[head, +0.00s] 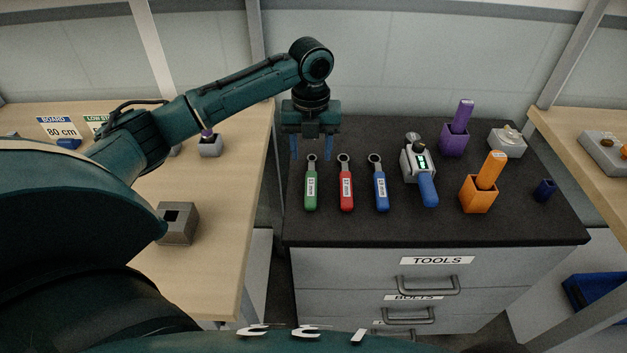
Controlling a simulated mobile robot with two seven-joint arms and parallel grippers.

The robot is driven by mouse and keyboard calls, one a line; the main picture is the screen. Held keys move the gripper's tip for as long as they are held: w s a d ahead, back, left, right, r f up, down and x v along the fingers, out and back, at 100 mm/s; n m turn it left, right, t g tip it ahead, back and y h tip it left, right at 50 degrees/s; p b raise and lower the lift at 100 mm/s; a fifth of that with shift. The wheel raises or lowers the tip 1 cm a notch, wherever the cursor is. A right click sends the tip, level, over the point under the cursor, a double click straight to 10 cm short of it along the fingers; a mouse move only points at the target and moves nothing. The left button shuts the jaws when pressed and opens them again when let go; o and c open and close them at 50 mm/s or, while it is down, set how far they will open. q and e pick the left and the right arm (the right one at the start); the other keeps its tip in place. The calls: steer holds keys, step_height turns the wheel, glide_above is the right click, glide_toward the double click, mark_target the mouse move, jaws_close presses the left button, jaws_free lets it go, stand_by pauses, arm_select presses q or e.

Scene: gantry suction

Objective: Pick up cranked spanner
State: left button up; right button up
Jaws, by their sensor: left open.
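Three ring spanners lie side by side on the dark top of the tool cabinet: a green-handled spanner (311,190), a red-handled spanner (346,190) and a blue-handled spanner (380,190). Their ring ends point to the back and each handle has a white size label. I cannot tell from this view which one is cranked. My left gripper (312,152) points down with its two blue fingers apart and nothing between them. It appears over or just behind the ring end of the green spanner; its exact height is unclear. My right gripper is not in view.
Right of the spanners are a grey tool with a green display (419,162), a purple holder (453,141), an orange holder (478,194) and a small dark blue cup (544,190). A wooden bench (215,240) stands left. The cabinet top's front strip is clear.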

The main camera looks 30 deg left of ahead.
mark_target(311, 180)
arm_select(q)
step_height(311, 180, down, 9)
steer(key=shift+a+r, duration=0.1)
stand_by(0.4)
steer(key=shift+c, duration=0.3)
steer(key=shift+w, duration=0.1)
jaws_close()
